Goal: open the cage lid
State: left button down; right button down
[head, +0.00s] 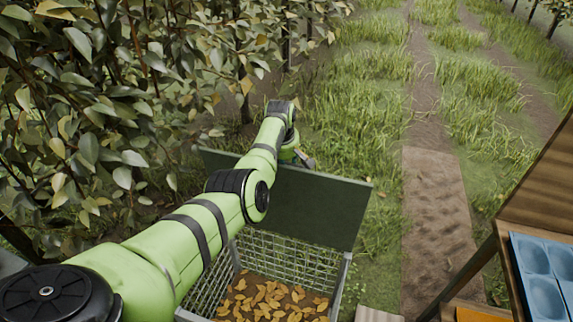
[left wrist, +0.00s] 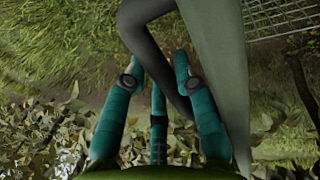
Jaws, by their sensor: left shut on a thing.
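The wire cage (head: 300,262) stands at the bottom centre of the head view, with yellow-brown leaves on its floor. Its dark green lid (head: 318,205) is tilted up steeply at the far side, so the cage is open at the top. My left gripper (head: 303,160) is mostly hidden behind my arm and the lid's upper edge. In the left wrist view its teal fingers (left wrist: 158,88) are closed around a dark curved handle (left wrist: 160,55) beside the lid's pale green panel (left wrist: 222,70). My right gripper is out of view.
Leafy branches (head: 90,110) fill the left side, close to my left arm. A wooden stand with a blue tray (head: 541,275) is at the lower right. A dirt path (head: 435,215) and grass lie beyond the cage.

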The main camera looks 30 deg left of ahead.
pick_arm(q)
jog(key=c, duration=1.4)
grip_release()
jog(key=shift+w+a+r, duration=0.1)
jog(key=shift+w+r, duration=0.1)
jog(key=shift+w, duration=0.15)
jog(key=shift+o, duration=0.7)
jog(key=shift+w+f, duration=0.2)
jog(key=shift+f, duration=0.1)
jog(key=v, duration=1.2)
